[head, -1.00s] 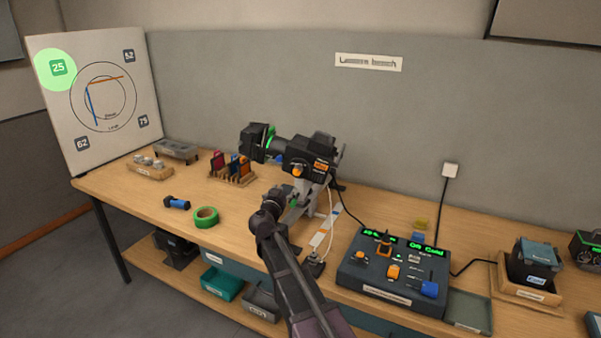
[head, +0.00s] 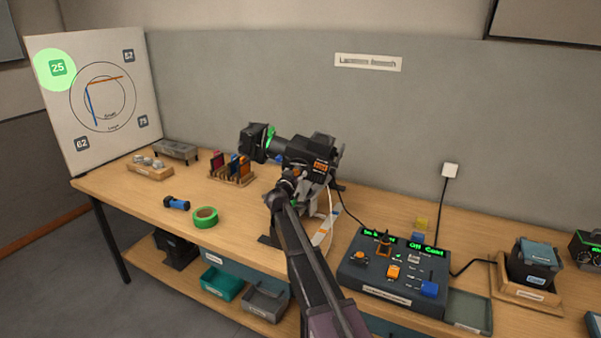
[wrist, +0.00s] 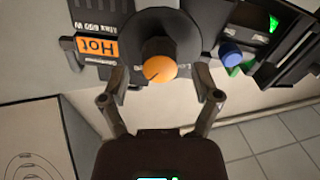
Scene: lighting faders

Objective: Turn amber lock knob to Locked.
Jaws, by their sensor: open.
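The amber knob (wrist: 160,69) sits on a dark round collar on the side of the black lamp (head: 312,150). In the wrist view it lies between the two fingers of my gripper (wrist: 161,82), with space on both sides. A pale pointer mark shows faintly on the knob's face. My gripper is open, and I cannot see either finger touching the knob. In the head view my arm's end (head: 284,190) is just below and in front of the lamp and mostly hides the knob. No Locked lettering is readable.
An orange "Hot" label (wrist: 97,47) is left of the knob and a blue knob (wrist: 231,54) is right of it. A control panel (head: 393,270) stands right of my arm. Green tape (head: 205,216) and a blue torch (head: 177,203) lie on the bench to the left.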

